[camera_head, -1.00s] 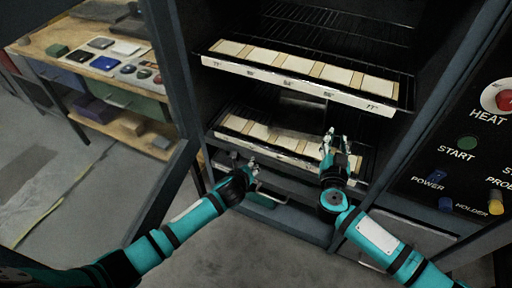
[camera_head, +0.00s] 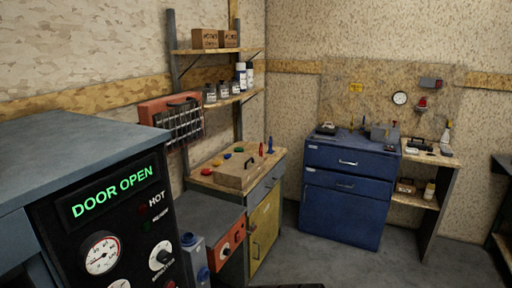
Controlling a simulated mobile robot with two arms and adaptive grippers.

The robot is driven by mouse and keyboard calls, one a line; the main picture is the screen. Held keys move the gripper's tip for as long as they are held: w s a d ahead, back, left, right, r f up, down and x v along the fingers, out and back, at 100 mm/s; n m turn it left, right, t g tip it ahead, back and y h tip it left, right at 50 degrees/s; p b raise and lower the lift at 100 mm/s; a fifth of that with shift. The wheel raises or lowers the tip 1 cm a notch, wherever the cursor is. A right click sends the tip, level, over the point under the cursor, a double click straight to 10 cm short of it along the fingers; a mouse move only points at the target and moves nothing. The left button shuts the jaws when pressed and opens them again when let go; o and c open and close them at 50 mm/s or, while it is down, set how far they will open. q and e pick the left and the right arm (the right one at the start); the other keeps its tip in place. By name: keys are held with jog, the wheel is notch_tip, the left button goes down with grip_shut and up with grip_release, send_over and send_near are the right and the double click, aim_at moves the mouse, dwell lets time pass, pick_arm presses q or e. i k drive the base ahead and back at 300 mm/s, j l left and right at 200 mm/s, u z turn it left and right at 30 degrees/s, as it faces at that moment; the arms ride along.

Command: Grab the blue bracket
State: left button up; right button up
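I cannot make out a blue bracket for certain in the head view. A small upright blue item (camera_head: 270,146) stands at the back of the wooden-topped bench, beside a thin red one; it is too small to tell what it is. A flat blue piece (camera_head: 239,149) lies on the same bench among red, yellow and green pieces. Neither of my grippers is in this view, so what they hold is hidden.
A control cabinet (camera_head: 65,140) reading "DOOR OPEN" fills the near left. The wooden-topped bench (camera_head: 205,182) carries a wooden box (camera_head: 238,172). A blue drawer cabinet (camera_head: 345,215) stands at the back, beside a small shelf table (camera_head: 428,158). Grey floor (camera_head: 400,262) is clear at the front right.

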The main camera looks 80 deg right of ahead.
aim_at(270, 151)
jog(key=z, duration=0.4)
jog(key=i+z, duration=0.1)
jog(key=z, duration=0.65)
jog(key=i+j+z, duration=0.1)
jog(key=z, duration=0.25)
